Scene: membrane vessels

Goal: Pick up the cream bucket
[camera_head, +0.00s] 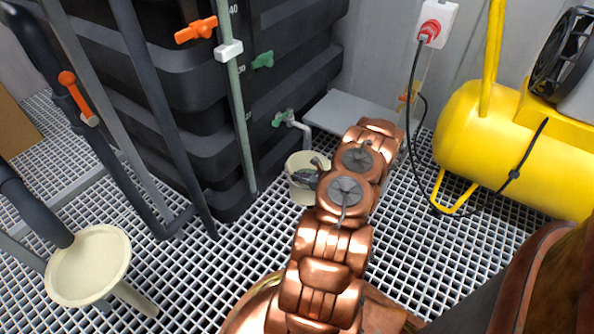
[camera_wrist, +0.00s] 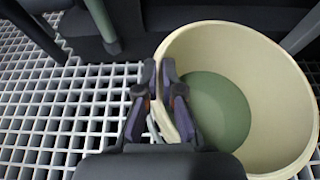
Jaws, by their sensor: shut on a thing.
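The cream bucket (camera_head: 297,163) stands on the white grating below a tap on the black tank in the head view. In the wrist view the bucket (camera_wrist: 275,85) fills the right half, with its greenish bottom visible. My gripper (camera_wrist: 166,85) is shut on the bucket's near-left rim, one finger on the outside and one on the inside. In the head view my gripper (camera_head: 309,176) is at the bucket's right side, partly covering it. The bucket looks upright. I cannot tell whether its base touches the grating.
The black tank (camera_head: 180,80) with a green-handled tap (camera_head: 284,118) and grey spout (camera_head: 303,130) stands just behind the bucket. A yellow compressor (camera_head: 510,140) with a hanging black cable is at the right. A cream round-topped stand (camera_head: 88,265) is at lower left. The grating is open at lower centre-left.

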